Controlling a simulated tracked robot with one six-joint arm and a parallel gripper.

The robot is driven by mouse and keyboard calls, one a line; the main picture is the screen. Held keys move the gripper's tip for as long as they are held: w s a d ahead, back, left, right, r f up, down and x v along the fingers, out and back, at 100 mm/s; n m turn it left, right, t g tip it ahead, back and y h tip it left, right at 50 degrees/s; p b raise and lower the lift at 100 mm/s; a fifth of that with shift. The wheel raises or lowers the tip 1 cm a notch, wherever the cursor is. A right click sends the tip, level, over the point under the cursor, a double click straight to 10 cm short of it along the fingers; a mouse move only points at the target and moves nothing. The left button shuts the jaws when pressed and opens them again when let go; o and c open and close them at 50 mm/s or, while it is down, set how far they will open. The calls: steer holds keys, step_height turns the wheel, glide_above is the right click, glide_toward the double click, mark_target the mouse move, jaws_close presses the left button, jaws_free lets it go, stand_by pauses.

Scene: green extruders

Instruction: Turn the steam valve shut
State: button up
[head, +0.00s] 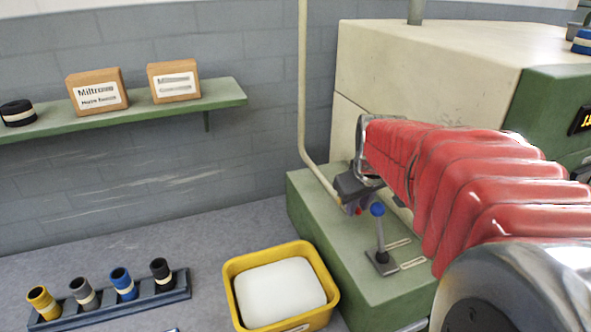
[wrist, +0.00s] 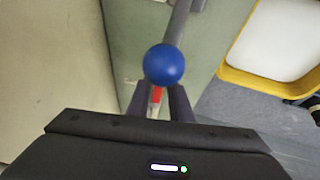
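A thin cream pipe (head: 302,85) runs down the wall and bends to the green machine base (head: 310,215). A small red part (head: 358,211) shows at its low end, beside my gripper (head: 352,205); I cannot tell whether it is the steam valve's handle. In the wrist view, a red and white piece (wrist: 156,96) shows between my fingers (wrist: 162,95), which stand apart with a gap around it. A blue ball knob (wrist: 164,64) on a grey lever hides the fingertips there. In the head view that knob (head: 377,209) stands just right of my gripper.
A yellow tub (head: 236,290) with a white block (head: 280,290) stands left of the base. A dark rack (head: 185,285) holds several coloured cylinders. A green shelf (head: 225,95) carries two boxes. The cream machine housing (head: 420,65) rises behind my arm.

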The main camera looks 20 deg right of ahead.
jaws_close()
